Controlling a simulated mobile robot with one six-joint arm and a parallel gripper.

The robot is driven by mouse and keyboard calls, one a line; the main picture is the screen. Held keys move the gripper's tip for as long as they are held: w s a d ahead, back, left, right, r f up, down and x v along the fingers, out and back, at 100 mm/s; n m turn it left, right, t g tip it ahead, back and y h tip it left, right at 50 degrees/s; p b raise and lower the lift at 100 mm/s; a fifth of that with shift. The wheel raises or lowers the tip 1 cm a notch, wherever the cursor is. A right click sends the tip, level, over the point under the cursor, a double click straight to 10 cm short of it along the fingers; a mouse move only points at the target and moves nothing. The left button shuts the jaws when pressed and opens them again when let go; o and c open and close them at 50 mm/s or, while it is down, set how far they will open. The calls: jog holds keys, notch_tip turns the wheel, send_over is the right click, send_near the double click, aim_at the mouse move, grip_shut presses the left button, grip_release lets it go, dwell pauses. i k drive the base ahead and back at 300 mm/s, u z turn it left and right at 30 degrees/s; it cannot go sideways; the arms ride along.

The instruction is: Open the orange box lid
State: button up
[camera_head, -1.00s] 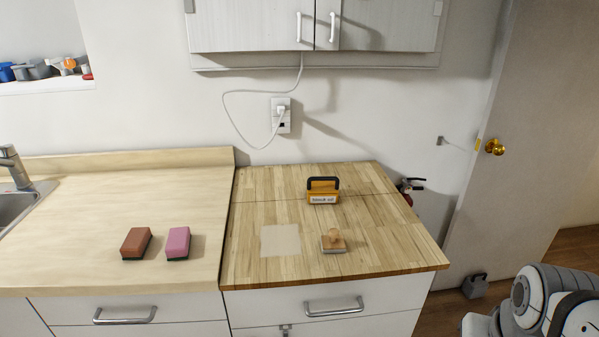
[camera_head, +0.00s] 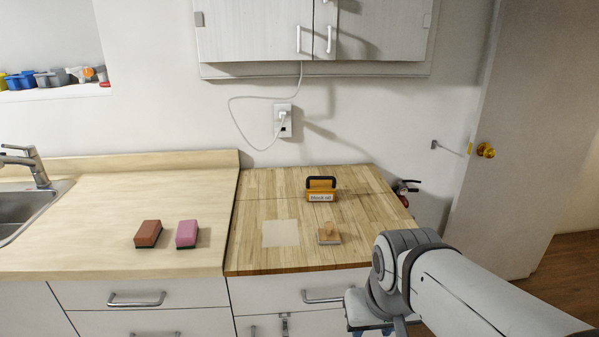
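A small orange box (camera_head: 321,196) with a dark handle and a white label on its front stands at the back of the wooden counter (camera_head: 350,254). It looks upright, and I cannot make out a separate lid. My arm reaches in from the lower right, in front of the counter. My gripper (camera_head: 384,330) is at the bottom edge of the picture, mostly cut off, and well apart from the box. Its fingers are too hidden to tell whether they are open.
A wooden-handled stamp (camera_head: 329,235) and a pale square sheet (camera_head: 281,233) lie in front of the box. A brown sponge (camera_head: 148,234) and a pink sponge (camera_head: 187,234) lie on the left counter. A white cabinet (camera_head: 260,31) hangs above. The counter around the box is mostly clear.

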aim_at(313, 183)
jog(key=z, duration=0.05)
jog(key=i, duration=1)
jog(key=u, duration=0.05)
